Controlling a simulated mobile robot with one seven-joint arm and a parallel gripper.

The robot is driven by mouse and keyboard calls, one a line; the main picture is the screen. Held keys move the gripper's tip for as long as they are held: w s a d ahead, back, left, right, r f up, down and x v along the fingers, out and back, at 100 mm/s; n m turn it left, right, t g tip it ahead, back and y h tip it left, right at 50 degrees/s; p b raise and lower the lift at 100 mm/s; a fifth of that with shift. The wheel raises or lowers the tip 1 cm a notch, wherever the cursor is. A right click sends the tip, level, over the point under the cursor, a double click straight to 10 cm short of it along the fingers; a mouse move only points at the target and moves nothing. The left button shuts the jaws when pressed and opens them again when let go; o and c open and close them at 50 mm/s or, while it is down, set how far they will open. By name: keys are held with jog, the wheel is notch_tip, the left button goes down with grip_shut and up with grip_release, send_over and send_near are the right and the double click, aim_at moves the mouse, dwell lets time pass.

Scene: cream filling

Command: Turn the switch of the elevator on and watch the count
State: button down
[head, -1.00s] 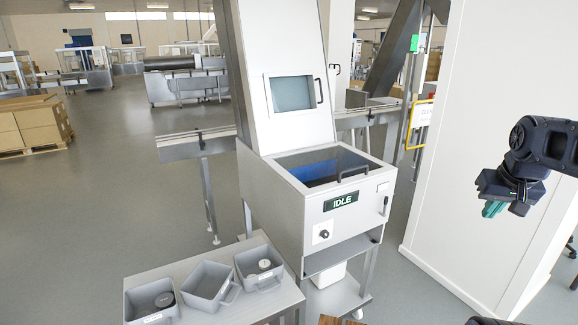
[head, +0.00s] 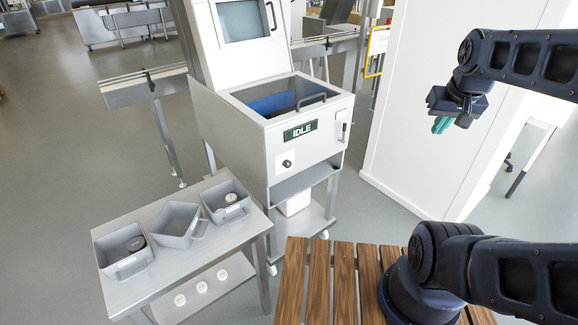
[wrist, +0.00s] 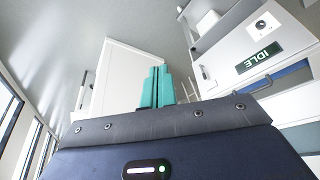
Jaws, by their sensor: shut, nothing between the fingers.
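The elevator (head: 235,120) is a grey machine with a blue-lined hopper in front of my base. Its dark display (head: 300,131) reads IDLE in the head view, and the display also shows upside down in the wrist view (wrist: 259,57). The switch (head: 288,163) is a small black knob on a white plate below the display; it also shows in the wrist view (wrist: 261,25). My gripper (head: 442,125) has teal fingers and is in the air to the right of the elevator, apart from it. The fingers are shut and empty, also in the wrist view (wrist: 158,87).
A steel table (head: 106,224) at lower left holds three grey bins, with small round items in two of them. A wooden slatted surface (head: 318,280) lies by my arm's base. A white wall panel (head: 410,130) stands behind my gripper. Open floor lies left.

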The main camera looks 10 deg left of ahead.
aim_at(291, 165)
jog(key=c, duration=1.7)
grip_release()
jog(key=o, duration=0.4)
jog(key=shift+w+a+f, duration=0.2)
jog(key=shift+c, duration=0.2)
jog(key=shift+o, duration=1.4)
jog(key=w+a+f+n+g+y, duration=0.3)
jog(key=w+a+f+g+y, duration=0.3)
jog(key=a+f, duration=0.3)
jog(key=w+a+g, duration=0.1)
jog(key=a, duration=0.1)
jog(key=shift+w+a+f, duration=0.15)
jog(key=shift+w+a, duration=0.25)
jog(key=w+a+f+m+t+y, duration=0.1)
jog(key=w+a+f+m+y, duration=0.1)
jog(key=w+a+f+y, duration=0.5)
jog(key=w+a+f+m+t+y, duration=0.1)
jog(key=w+a+f+y, duration=0.2)
jog(key=f, duration=0.8)
jog(key=w+a+f+m+y, duration=0.2)
jog(key=w+a+f+y, duration=0.3)
jog(key=f, duration=0.4)
jog(key=shift+t+h, duration=0.4)
jog(key=shift+h, duration=0.3)
jog(key=a, duration=0.3)
jog(key=w+a+r, duration=0.1)
jog(key=a, duration=0.6)
jog(key=shift+w+a+r, duration=0.25)
jog(key=shift+a, duration=0.15)
